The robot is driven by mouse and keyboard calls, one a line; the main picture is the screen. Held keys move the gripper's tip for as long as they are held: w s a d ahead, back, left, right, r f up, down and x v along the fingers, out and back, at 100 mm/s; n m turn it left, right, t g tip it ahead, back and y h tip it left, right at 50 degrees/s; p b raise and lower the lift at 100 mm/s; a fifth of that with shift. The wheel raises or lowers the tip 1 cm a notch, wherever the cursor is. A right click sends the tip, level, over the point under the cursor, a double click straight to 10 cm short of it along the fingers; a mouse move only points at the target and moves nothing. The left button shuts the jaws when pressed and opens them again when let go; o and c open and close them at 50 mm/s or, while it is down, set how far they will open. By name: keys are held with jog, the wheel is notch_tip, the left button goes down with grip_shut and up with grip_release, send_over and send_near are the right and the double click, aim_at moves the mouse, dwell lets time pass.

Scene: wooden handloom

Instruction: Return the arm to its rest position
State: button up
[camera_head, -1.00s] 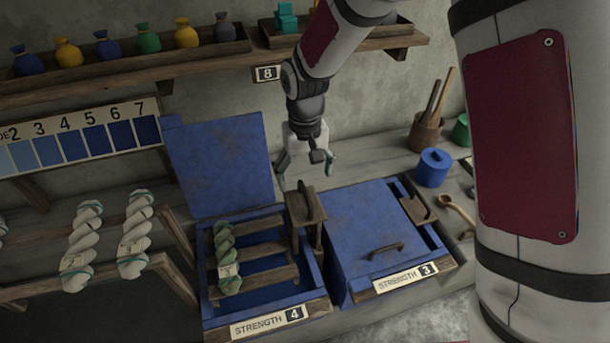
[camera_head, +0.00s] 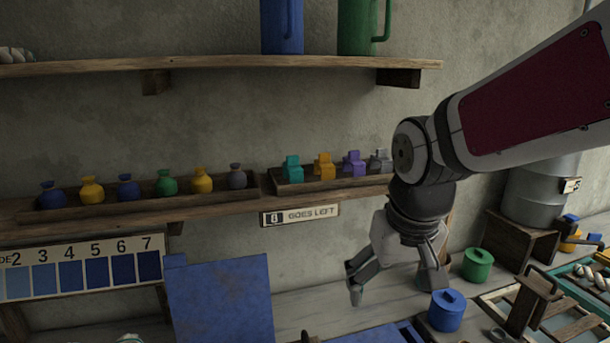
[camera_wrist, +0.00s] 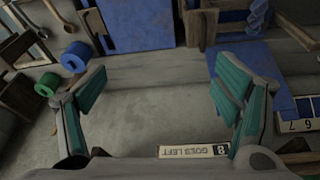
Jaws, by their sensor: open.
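My gripper (camera_head: 398,284) is open and empty, pointing down in front of the wall above the bench. In the wrist view my gripper (camera_wrist: 160,108) shows its two green-padded fingers wide apart, with nothing between them but wall and bench behind. My arm (camera_head: 530,105) reaches in from the upper right of the head view. The raised blue lid (camera_head: 220,300) stands to the left of the gripper. A blue lidded pot (camera_head: 447,310) and a green lidded pot (camera_head: 477,265) stand on the bench to its right.
A lower shelf (camera_head: 110,225) with small coloured bags and blocks runs along the wall behind the gripper. A sign (camera_head: 300,215) reads "8 GOES LEFT". A grey metal container (camera_head: 540,190) stands at right. The upper shelf (camera_head: 220,62) holds blue and green jugs.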

jog(key=s+d+r+t, duration=0.1)
jog(key=s+d+r, duration=0.1)
jog(key=s, duration=0.4)
jog(key=s+d+r+m+t, duration=0.1)
jog(key=s+d+r, duration=0.2)
jog(key=s, duration=0.4)
jog(key=shift+s+d+t, duration=0.25)
jog(key=shift+d+t, duration=0.05)
jog(key=shift+d, duration=0.25)
